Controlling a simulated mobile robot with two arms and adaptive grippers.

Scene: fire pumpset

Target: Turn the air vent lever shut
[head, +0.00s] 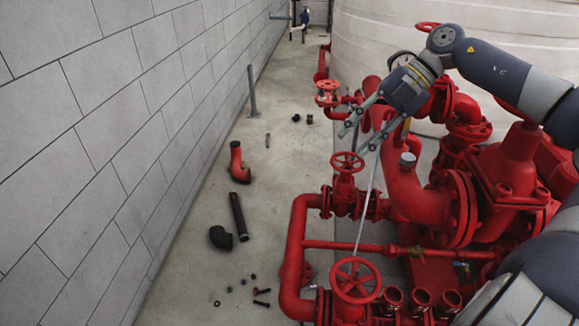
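My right gripper (352,141) reaches in from the upper right over the red pipework. Its two grey fingers are apart, with no object visible between them. A small blue handle (462,267) shows lower right on the pipework. My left gripper is not in view.
Red handwheels (347,162) (356,280) (327,86) stand along the near side of the pumpset. A thin grey rod (369,195) slants down below the gripper. Loose black pipe pieces (239,216) and a red elbow (238,162) lie on the floor. A block wall (110,130) bounds the left.

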